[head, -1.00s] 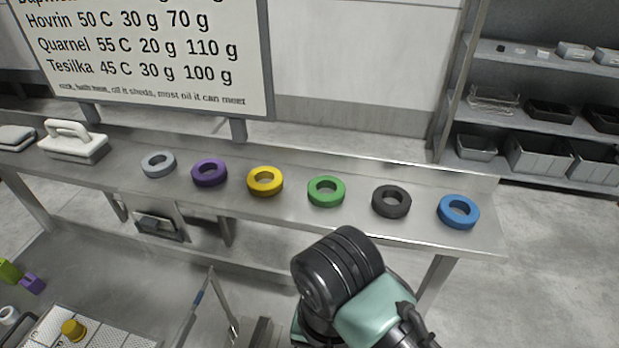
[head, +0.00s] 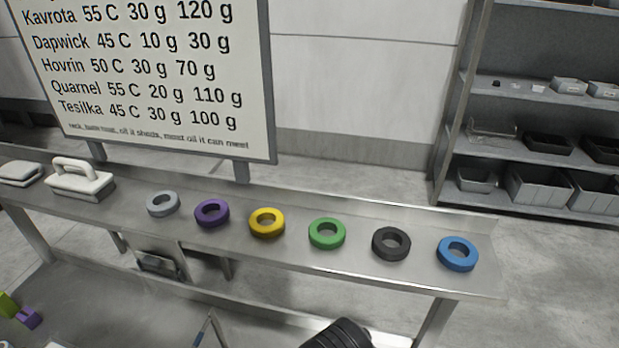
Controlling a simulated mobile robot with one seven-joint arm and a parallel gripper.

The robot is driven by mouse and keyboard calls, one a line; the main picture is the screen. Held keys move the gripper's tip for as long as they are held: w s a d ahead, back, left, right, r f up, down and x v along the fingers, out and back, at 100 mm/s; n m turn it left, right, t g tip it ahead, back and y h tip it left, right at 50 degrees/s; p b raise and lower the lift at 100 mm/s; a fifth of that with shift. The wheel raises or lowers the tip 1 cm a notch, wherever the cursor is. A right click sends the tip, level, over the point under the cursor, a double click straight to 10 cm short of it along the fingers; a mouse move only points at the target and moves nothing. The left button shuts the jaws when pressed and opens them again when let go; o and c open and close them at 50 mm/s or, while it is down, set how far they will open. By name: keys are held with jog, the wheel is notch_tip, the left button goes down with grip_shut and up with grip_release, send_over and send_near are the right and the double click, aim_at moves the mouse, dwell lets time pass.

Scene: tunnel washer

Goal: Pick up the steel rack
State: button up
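I cannot tell for sure which thing is the steel rack. A wire-frame metal basket (head: 492,128) sits on the middle shelf at the right, small and far off. My gripper is not in view. Only a dark ribbed part of my arm shows at the bottom edge, right of centre, in front of the steel bench (head: 300,268).
On the bench stand grey, purple, yellow, green, black and blue rings (head: 457,253), with a white handled block (head: 80,182) at left. A sign board (head: 150,75) stands behind. The shelving (head: 560,104) holds trays and bins. Open floor (head: 560,270) lies at right.

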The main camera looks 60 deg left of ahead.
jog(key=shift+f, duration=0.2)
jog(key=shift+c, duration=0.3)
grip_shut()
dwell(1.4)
